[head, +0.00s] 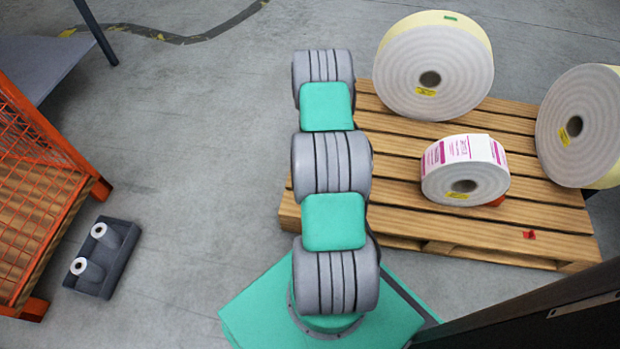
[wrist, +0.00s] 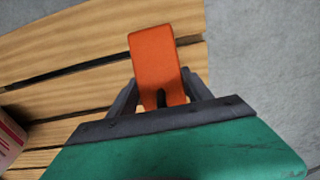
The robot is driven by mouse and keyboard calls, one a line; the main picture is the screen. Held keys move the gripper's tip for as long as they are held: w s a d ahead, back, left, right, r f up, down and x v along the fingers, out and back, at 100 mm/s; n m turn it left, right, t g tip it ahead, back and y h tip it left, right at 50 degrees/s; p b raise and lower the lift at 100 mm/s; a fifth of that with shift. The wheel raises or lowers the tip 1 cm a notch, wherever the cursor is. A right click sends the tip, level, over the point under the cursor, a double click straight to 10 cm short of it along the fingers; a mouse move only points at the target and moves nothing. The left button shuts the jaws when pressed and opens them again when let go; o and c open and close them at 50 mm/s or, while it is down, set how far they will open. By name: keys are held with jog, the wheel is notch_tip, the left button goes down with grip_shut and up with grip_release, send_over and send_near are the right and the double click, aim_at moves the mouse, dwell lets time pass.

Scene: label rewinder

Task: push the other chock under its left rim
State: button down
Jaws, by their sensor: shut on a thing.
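The label roll (head: 465,178), white with magenta print, stands on the wooden pallet (head: 405,226). A red-orange chock (head: 497,201) shows at its lower right rim. No chock shows at its left rim in the head view. My gripper (wrist: 163,96) is shut on another orange chock (wrist: 153,55), held between the two dark fingers over or on the pallet slats; whether it touches them I cannot tell. A printed edge, apparently the label roll (wrist: 10,138), shows at the left of the wrist view. In the head view my arm hides the gripper and this chock.
Two large white rolls stand on the pallet, one at the back (head: 435,80) and one at the right (head: 582,122). A small red patch (head: 529,234) lies on the front slat. An orange mesh cage (head: 35,190) and a grey holder (head: 100,262) are at left. Floor between is clear.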

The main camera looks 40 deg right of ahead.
jog(key=shift+w+f, duration=0.4)
jog(key=shift+f, duration=0.05)
jog(key=shift+w+f+b, duration=0.15)
jog(key=shift+f+b, duration=0.2)
jog(key=shift+f, duration=0.45)
jog(key=shift+w+f+b, duration=0.15)
jog(key=shift+f+b, duration=0.2)
jog(key=shift+f, duration=0.4)
jog(key=shift+f, duration=0.1)
jog(key=shift+f, duration=0.15)
jog(key=shift+c, duration=2.2)
grip_release()
